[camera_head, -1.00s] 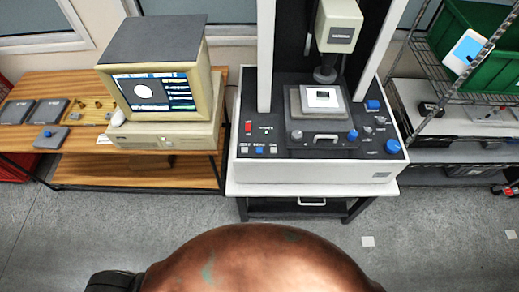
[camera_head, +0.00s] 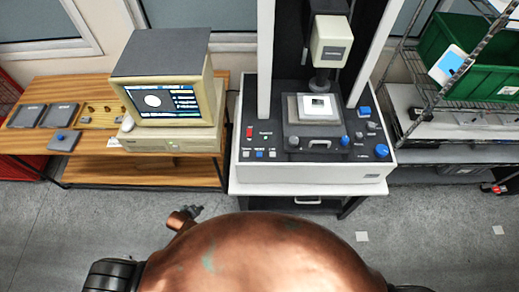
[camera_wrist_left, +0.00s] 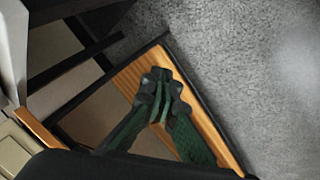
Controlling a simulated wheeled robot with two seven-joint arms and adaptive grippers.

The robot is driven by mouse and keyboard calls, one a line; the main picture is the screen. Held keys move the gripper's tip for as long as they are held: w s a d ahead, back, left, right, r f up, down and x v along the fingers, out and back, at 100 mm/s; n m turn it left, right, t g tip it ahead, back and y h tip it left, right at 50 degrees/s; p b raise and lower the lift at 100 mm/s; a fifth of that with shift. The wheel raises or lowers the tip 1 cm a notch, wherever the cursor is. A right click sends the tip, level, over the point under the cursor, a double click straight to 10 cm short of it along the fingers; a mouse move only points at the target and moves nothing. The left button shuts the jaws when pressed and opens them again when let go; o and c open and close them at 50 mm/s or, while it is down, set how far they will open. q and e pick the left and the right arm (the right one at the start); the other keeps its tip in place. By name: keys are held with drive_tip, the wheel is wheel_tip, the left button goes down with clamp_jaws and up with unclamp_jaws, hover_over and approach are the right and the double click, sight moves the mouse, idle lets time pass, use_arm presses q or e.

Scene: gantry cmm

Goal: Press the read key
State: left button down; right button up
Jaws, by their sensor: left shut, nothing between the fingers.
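The measuring machine (camera_head: 310,172) stands at centre right with a dark control panel on its front. A row of small keys sits at the panel's front left, with a blue key (camera_head: 259,154) in the middle and grey keys beside it. Their labels are too small to read, so I cannot tell which is the read key. My left gripper (camera_head: 194,211) is low in the head view, in front of and left of the machine, apart from it. In the left wrist view its fingers (camera_wrist_left: 160,84) are together and empty. My right gripper is not in view.
A monitor (camera_head: 160,99) stands on a wooden desk (camera_head: 85,174) at the left, with several trays beside it. A wire rack with a green bin (camera_head: 470,60) stands at the right. A blue knob (camera_head: 382,151) is on the panel's right. The floor in front is clear.

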use_arm(q)
drive_tip(key=w+d+r+n+h+p, duration=0.1)
drive_tip(key=w+d+r+n+p, duration=0.2)
drive_tip(key=r, duration=0.7)
drive_tip(key=w+d+r+n+t+h+p, duration=0.1)
drive_tip(key=w+d+r+n+p, duration=0.2)
drive_tip(key=d+r, duration=0.5)
drive_tip(key=w+d+r+n+h+p, duration=0.1)
drive_tip(key=w+d+r+h+p, duration=0.3)
drive_tip(key=r, duration=0.9)
drive_tip(key=s+d+r+n+p, duration=0.1)
drive_tip(key=d+r, duration=0.3)
drive_tip(key=r, duration=0.6)
drive_tip(key=shift+d+r+n+y+p, duration=0.35)
drive_tip(key=shift+n+p, duration=0.25)
drive_tip(key=shift+n, duration=0.3)
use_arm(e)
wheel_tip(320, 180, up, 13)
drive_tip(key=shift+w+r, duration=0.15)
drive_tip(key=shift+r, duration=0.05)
use_arm(q)
drive_tip(key=shift+s, duration=0.1)
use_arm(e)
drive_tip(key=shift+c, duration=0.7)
